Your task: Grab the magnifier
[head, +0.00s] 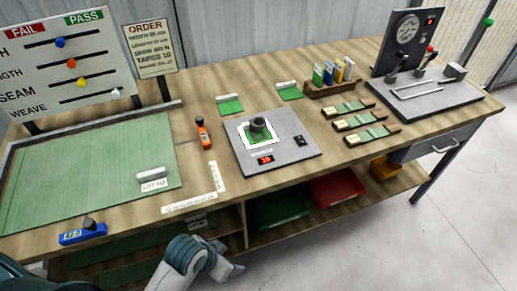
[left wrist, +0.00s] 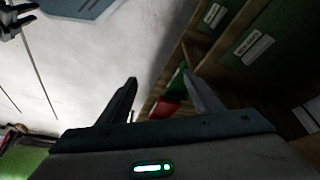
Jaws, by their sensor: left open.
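A dark, short round piece that looks like the magnifier (head: 259,128) stands on a green swatch with a white border, on a grey plate (head: 302,164) in the middle of the bench. My left gripper (head: 232,269) is in front of the bench's front edge, low and well short of the magnifier. In the left wrist view its two fingers (left wrist: 162,95) are spread with nothing between them; the magnifier does not show there. My right gripper cannot be made out in the head view.
An orange tool (head: 203,133) lies left of the plate, and a blue device (head: 83,232) sits at the front left. A green mat (head: 90,165) covers the left side. Sample strips (head: 358,122) lie right. Red and green bins (head: 336,188) stand on the shelf below.

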